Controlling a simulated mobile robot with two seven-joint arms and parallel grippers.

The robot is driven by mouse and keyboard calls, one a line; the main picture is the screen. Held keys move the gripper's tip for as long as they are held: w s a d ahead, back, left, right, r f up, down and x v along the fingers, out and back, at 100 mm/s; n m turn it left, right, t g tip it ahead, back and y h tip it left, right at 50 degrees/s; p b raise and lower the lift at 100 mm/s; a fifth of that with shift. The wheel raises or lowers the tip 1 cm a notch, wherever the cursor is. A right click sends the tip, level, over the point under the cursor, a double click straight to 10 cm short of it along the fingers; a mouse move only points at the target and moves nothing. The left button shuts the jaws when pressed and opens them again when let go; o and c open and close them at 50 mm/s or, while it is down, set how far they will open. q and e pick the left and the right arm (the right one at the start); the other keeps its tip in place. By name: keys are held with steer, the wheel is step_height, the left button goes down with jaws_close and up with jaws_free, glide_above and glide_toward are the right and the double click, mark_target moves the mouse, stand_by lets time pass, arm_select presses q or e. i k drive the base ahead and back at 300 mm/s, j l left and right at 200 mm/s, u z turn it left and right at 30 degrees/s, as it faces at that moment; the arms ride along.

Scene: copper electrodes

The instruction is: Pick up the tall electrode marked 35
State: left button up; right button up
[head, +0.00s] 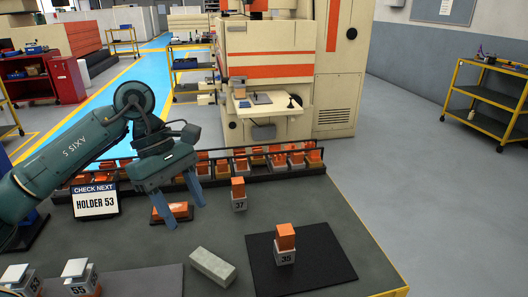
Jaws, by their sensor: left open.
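The electrode marked 35 (285,243) stands upright on a black mat (320,262) at the right front of the dark table. It has an orange copper block on top of a pale holder with the number facing me. My left gripper (184,212) is open and points down, to the left of and farther back than electrode 35, well apart from it. A low orange copper piece (178,211) shows behind and between its fingers. I cannot tell whether the fingers touch it. My right gripper is not in view.
Electrode 37 (238,194) stands behind electrode 35. A grey block (212,266) lies left of the mat. Holders 53 (20,280) and 55 (80,278) are at front left. A sign (95,201) reads "CHECK NEXT HOLDER 53". A rack of several electrodes lines the back edge.

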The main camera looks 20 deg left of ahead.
mark_target(285, 250)
steer(key=k, duration=1.5)
